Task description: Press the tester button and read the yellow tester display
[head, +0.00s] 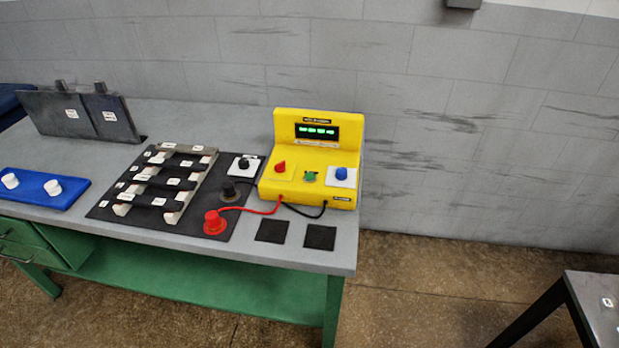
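The yellow tester (313,159) stands on the right end of the grey bench top. Its upright back carries a dark display (317,131) with small green lit characters, too small to read for certain. On its sloped front are a red knob or plug (280,168), a green part (310,177) and a blue round button on a white plate (342,175). A red lead and a black lead run from its front. The red lead goes to a red probe (214,222), the black one toward a black probe (229,190). Neither of my grippers is in view.
A rack of dark bars on light rails (201,182) lies on a black mat left of the tester. Two black square pads (320,237) lie in front of it. A blue tray (37,198) and grey plates (75,115) are further left. Another table (598,300) stands at lower right.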

